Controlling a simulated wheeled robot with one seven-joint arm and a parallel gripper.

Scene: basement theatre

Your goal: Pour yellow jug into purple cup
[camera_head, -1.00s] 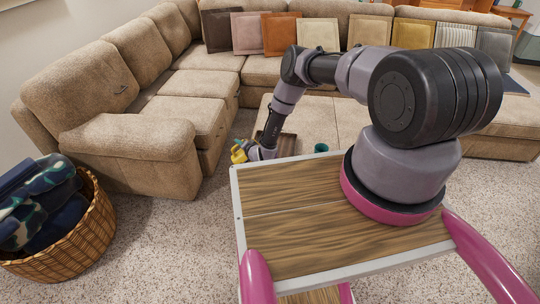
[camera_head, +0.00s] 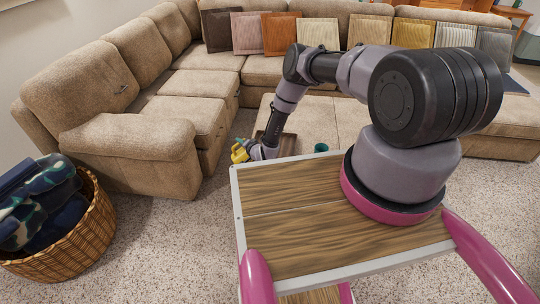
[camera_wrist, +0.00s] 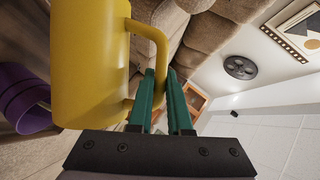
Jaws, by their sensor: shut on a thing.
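The yellow jug (camera_head: 239,153) is at the end of my arm, beside the near edge of the ottoman. In the wrist view the jug (camera_wrist: 90,60) fills the upper left, with its handle at my green fingers. My gripper (camera_wrist: 164,95) is shut on the jug's handle. The room appears turned on its side in this view, and the jug looks tipped well over against it. The purple cup (camera_wrist: 22,100) shows at the left edge of the wrist view, partly cut off and partly behind the jug. I cannot make out the purple cup in the head view.
A teal cup (camera_head: 320,148) stands on the beige ottoman (camera_head: 312,117). A dark wooden tray (camera_head: 287,143) lies on it behind my wrist. A beige sectional sofa (camera_head: 130,135) is to the left and back. A wicker basket (camera_head: 75,235) stands on the carpet at lower left.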

